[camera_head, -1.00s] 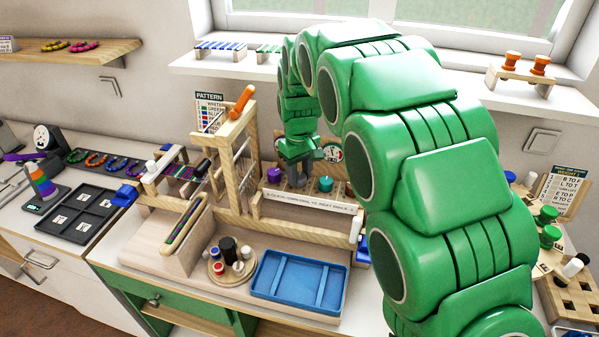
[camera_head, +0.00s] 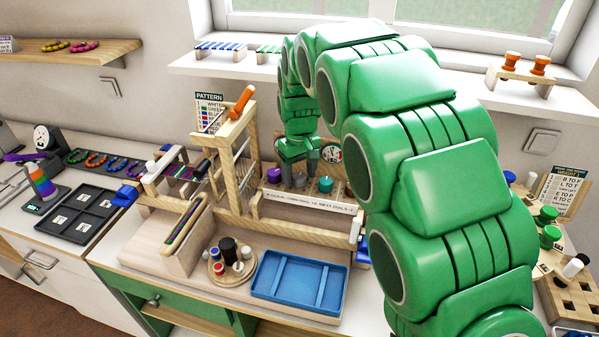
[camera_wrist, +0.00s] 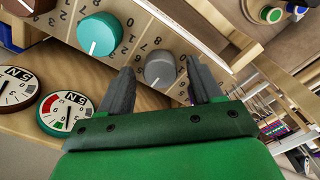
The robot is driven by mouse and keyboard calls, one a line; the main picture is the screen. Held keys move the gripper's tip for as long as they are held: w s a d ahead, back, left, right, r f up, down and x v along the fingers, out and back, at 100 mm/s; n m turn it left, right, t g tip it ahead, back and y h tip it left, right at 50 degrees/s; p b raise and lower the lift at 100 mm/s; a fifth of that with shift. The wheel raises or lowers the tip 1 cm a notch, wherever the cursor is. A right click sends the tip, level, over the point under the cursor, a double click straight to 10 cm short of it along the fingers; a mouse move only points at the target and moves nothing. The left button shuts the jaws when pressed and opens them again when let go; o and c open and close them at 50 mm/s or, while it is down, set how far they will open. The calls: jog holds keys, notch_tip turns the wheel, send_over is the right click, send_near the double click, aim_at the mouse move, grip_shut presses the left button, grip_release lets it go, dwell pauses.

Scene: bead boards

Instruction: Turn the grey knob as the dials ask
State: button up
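The grey knob (camera_wrist: 160,70) has a pale pointer line and sits in a ring of printed numbers on a wooden panel in the wrist view; it also shows in the head view (camera_head: 300,179). My gripper (camera_wrist: 159,63) is open, with one finger on each side of the grey knob and gaps between. In the head view my gripper (camera_head: 300,162) appears just above the knob. Two round dials, one left (camera_wrist: 16,91) and one right (camera_wrist: 66,113), have needles and coloured arcs; their exact readings are too small to tell.
A teal knob (camera_wrist: 99,34) is close beside the grey one, with a brown knob (camera_wrist: 30,4) beyond it. A purple knob (camera_head: 274,175) stands on the other side. A wooden frame (camera_head: 238,165) rises left of my gripper. A blue tray (camera_head: 299,282) lies in front.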

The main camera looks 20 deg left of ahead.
aim_at(299, 176)
notch_tip(299, 176, up, 8)
jog(key=shift+f, duration=0.25)
jog(key=shift+r, duration=0.15)
dwell(0.4)
